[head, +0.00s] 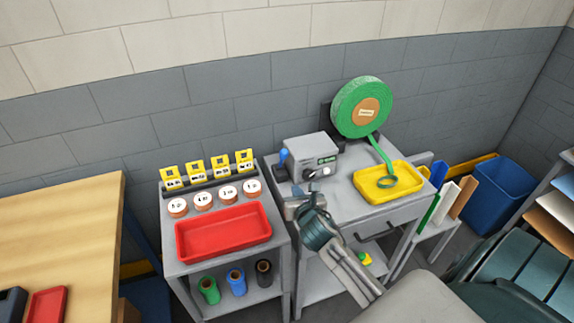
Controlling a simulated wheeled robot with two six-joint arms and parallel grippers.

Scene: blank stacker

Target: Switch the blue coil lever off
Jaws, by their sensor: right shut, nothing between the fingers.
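The blue coil lever (283,156) stands upright at the left side of a grey machine box (312,158) on the grey cabinet. Its base sits beside the box's left face. My right gripper (299,194) is shut and empty. In the picture it is below the lever and the box, over the cabinet's front left part, and apart from the lever. My left gripper is not in view.
A red tray (186,248), labelled rolls (203,200) and yellow cards (196,171) occupy the left cabinet. A wooden table (70,225) is far left.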

